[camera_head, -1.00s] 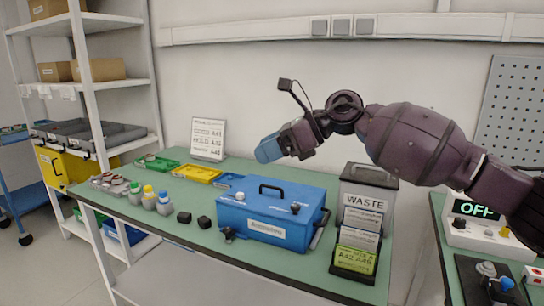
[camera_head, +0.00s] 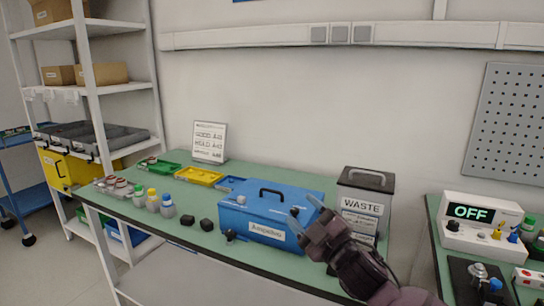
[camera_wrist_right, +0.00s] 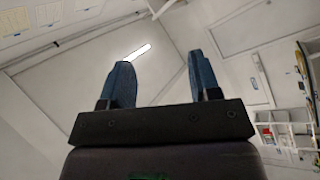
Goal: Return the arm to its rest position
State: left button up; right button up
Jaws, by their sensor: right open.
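My right gripper (camera_head: 314,222) is low in the head view, its arm coming in from the bottom right. Its two blue fingers are apart, with nothing between them. In the right wrist view the fingers (camera_wrist_right: 160,80) stand apart and point up at the ceiling and a lamp. In the head view the gripper overlaps the right end of the blue box (camera_head: 262,210) and the lower part of the waste bin (camera_head: 366,184). I cannot tell how far it is from them. My left gripper is not in view.
The green-topped table (camera_head: 275,171) carries green and yellow trays, small bottles (camera_head: 153,199) and black blocks (camera_head: 206,224). A second table at right holds a device (camera_head: 480,220) reading OFF. Shelves stand at left. The wall space above the table is clear.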

jog(key=s+d+f+m+g+h+p, duration=0.1)
jog(key=s+d+f+m+h, duration=0.4)
jog(key=f, duration=0.4)
jog(key=s+d+f+m+g+h+p, duration=0.1)
jog(key=s+d+f+m+h, duration=0.2)
jog(key=s+d+f+m, duration=0.5)
jog(key=s+d+f+m+g+h, duration=0.1)
jog(key=s+d+f+g+h, duration=0.1)
jog(key=s+f, duration=0.6)
jog(key=s+d+f+m+g+h+p, duration=0.1)
jog(key=s+d+f, duration=0.4)
jog(key=s, duration=1)
notch_tip(320, 180, down, 3)
jog(key=shift+d+r+m+g+h, duration=0.1)
jog(key=shift+d+m+g+h, duration=0.1)
jog(key=shift+m+g+h, duration=0.5)
jog(key=shift+c, duration=0.5)
